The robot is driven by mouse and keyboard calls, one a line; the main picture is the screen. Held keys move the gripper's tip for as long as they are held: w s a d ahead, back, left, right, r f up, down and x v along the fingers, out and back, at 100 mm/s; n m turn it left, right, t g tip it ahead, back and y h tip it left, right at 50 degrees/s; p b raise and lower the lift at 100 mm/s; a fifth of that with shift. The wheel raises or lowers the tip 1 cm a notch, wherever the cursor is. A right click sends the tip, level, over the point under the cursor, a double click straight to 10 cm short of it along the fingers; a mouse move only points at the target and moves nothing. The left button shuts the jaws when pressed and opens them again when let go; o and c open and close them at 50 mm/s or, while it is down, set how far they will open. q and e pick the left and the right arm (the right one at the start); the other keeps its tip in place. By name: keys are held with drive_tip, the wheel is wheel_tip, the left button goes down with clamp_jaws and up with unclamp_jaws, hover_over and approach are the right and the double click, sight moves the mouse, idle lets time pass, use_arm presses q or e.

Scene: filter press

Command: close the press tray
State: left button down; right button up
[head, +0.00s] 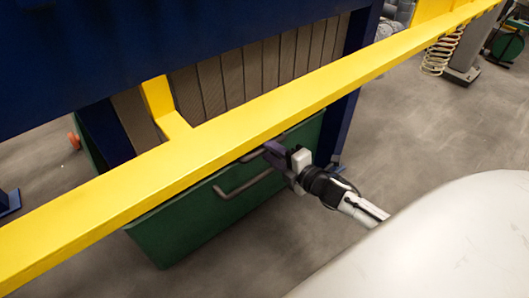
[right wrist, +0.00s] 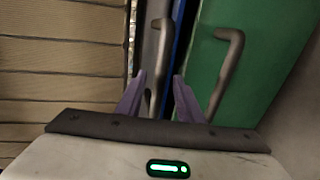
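The green press tray (head: 190,225) is below the filter press, partly hidden by the yellow beam. One grey bar handle (head: 243,185) is on its green face; it also shows in the right wrist view (right wrist: 228,70), right of my fingers. A second grey handle (head: 252,155) is closer to the beam, beside my right gripper (head: 272,152). In the right wrist view, the purple fingers of my right gripper (right wrist: 159,85) are apart, with the second handle (right wrist: 160,45) showing between them. I cannot tell whether they touch it. My left gripper is out of view.
The long yellow beam (head: 240,120) crosses above the tray, close to my right gripper. Pleated filter plates (head: 255,72) and the dark blue press frame (head: 190,35) are behind it. Grey floor (head: 430,130) is clear to the right. A coiled spring (head: 440,52) is at the upper right.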

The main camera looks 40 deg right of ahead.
sight(277, 139)
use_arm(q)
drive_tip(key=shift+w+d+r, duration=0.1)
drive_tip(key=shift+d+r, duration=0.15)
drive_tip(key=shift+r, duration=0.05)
use_arm(e)
drive_tip(key=shift+x, duration=1.25)
clamp_jaws()
drive_tip(key=shift+w+d, duration=0.2)
drive_tip(key=shift+d, duration=2.25)
drive_tip(key=shift+c, duration=0.3)
unclamp_jaws()
drive_tip(key=shift+o, duration=0.3)
drive_tip(key=shift+s+a, duration=0.1)
drive_tip(key=shift+s, duration=0.05)
